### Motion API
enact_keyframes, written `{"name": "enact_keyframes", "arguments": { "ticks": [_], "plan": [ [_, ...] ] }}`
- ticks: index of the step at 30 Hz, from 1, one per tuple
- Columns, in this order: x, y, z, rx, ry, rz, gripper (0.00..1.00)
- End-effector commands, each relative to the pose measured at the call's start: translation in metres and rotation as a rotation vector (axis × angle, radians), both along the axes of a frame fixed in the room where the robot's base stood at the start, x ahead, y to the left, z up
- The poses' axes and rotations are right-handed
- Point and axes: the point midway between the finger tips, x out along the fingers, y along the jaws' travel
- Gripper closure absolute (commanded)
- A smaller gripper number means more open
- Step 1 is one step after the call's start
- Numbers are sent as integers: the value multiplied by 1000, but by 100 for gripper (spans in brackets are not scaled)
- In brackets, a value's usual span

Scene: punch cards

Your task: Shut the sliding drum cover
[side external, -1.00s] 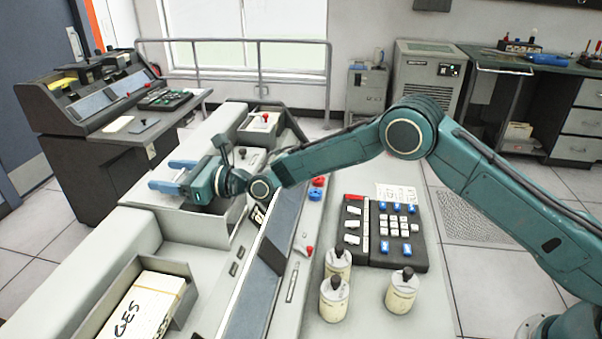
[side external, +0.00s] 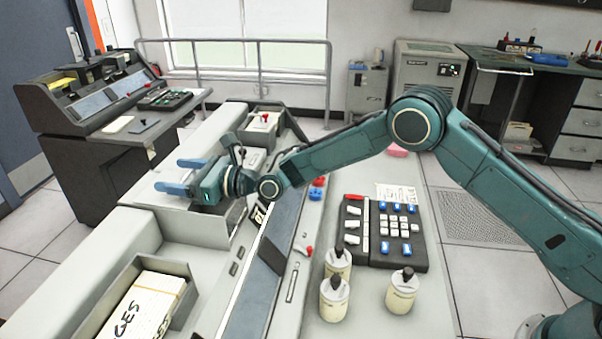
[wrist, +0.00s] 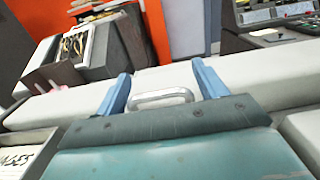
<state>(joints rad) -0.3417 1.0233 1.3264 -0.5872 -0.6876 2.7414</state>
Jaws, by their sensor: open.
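A pale metal handle (wrist: 160,97) shows between my fingers in the wrist view, and it seems to belong to the sliding drum cover. The cover itself is mostly hidden, and I cannot tell how far open it is. My gripper (side external: 181,175) is open above the long pale machine on the left of the side view, over a box-like recess. Its blue fingers point left, away from the arm. In the wrist view my gripper (wrist: 162,80) has a finger on each side of the handle. I cannot tell whether either finger touches it.
A card tray (side external: 155,312) stands at the front left of the machine. White canisters (side external: 334,298) and a dark keypad (side external: 383,233) stand on the right counter. A red lever (side external: 309,250) sits near the middle. A dark console (side external: 85,90) stands behind left.

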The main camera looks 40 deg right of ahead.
Motion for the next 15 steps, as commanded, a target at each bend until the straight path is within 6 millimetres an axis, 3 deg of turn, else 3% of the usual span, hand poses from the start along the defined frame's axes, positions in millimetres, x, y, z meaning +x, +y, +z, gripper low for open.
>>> {"name": "enact_keyframes", "arguments": {
  "ticks": [8,15],
  "plan": [
    [0,1,21,1,-4,1,29],
    [0,0,57,1,-4,1,29]
  ]
}}
